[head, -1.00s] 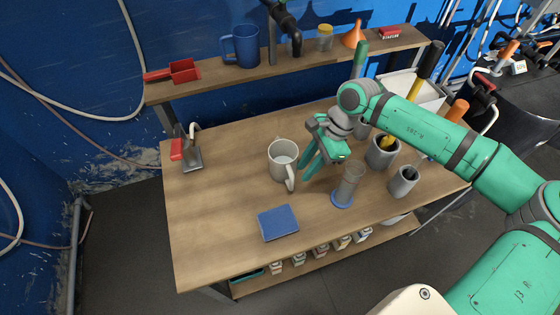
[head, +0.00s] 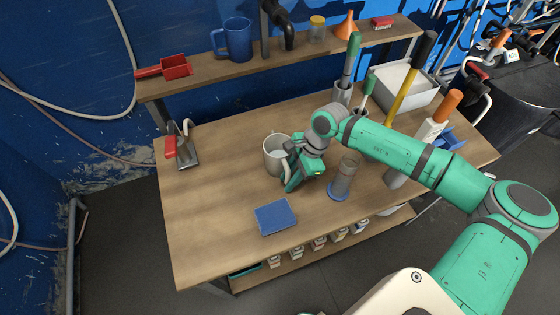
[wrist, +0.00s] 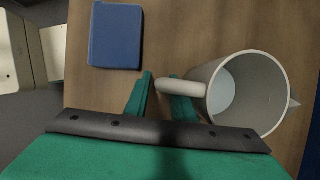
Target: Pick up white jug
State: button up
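The white jug (head: 274,153) stands upright on the wooden table, left of my gripper (head: 290,180) in the head view. In the wrist view, the jug (wrist: 270,95) is at the right, with its open top showing and its handle (wrist: 180,87) pointing left. My gripper (wrist: 161,88) is open, with its two green fingers apart. The handle's outer part lies between the fingertips, and the right finger is partly hidden by the handle. I cannot tell whether either finger touches it.
A blue book-like block (head: 274,217) lies in front of the jug. A clear cylinder on a blue base (head: 345,178) stands just right of my gripper. Grey holders with tools and a white bin (head: 407,88) are farther right.

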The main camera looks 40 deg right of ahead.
jog(key=shift+w+a+f, duration=0.15)
jog(key=shift+a+f, duration=0.1)
jog(key=shift+f, duration=0.3)
jog(key=shift+d, duration=0.1)
jog(key=shift+c, duration=0.6)
grip_shut()
jog(key=shift+r, duration=0.15)
